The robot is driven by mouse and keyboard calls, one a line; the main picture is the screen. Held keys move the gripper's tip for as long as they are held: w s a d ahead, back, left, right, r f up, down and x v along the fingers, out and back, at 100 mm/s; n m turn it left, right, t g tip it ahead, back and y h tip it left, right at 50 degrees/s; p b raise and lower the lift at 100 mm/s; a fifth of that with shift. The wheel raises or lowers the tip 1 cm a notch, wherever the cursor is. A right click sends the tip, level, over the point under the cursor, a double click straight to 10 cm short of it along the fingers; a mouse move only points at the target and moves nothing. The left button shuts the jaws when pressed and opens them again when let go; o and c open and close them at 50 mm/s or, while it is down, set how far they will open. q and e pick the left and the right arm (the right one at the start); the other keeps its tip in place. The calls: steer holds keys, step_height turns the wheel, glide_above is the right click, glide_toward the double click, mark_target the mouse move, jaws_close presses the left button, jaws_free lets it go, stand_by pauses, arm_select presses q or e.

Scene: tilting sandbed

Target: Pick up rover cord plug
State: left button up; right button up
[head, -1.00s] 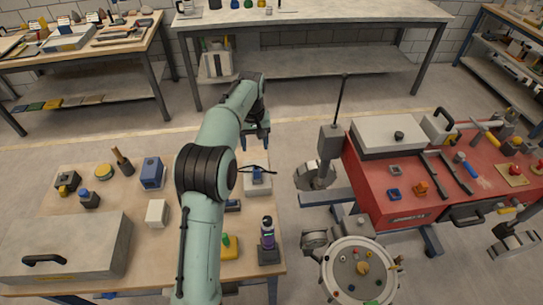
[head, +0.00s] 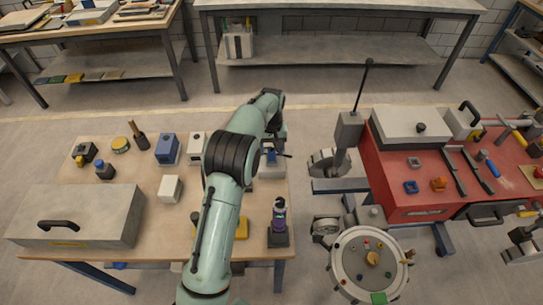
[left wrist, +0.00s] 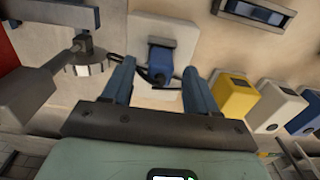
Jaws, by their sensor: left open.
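The blue cord plug (head: 270,157) sits on a pale grey block (head: 279,170) at the right side of the wooden table, with a thin black cord at it. In the left wrist view the plug (left wrist: 161,62) has a dark end, and the black cord curls beside it. My left gripper (head: 277,143) is at the plug, partly hidden by its own arm. In the left wrist view its two blue-grey fingers (left wrist: 158,72) are apart, one on each side of the plug, with gaps between. My right gripper is not in view.
A dark bottle on a stand (head: 279,222) and a yellow block (head: 241,228) are near the table's front right. A large grey case (head: 100,215) fills the front left. A red workbench (head: 400,195) and a round tray (head: 345,275) stand to the right.

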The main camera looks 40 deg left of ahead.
arm_select(q)
steer(key=shift+f, duration=0.5)
jaws_close()
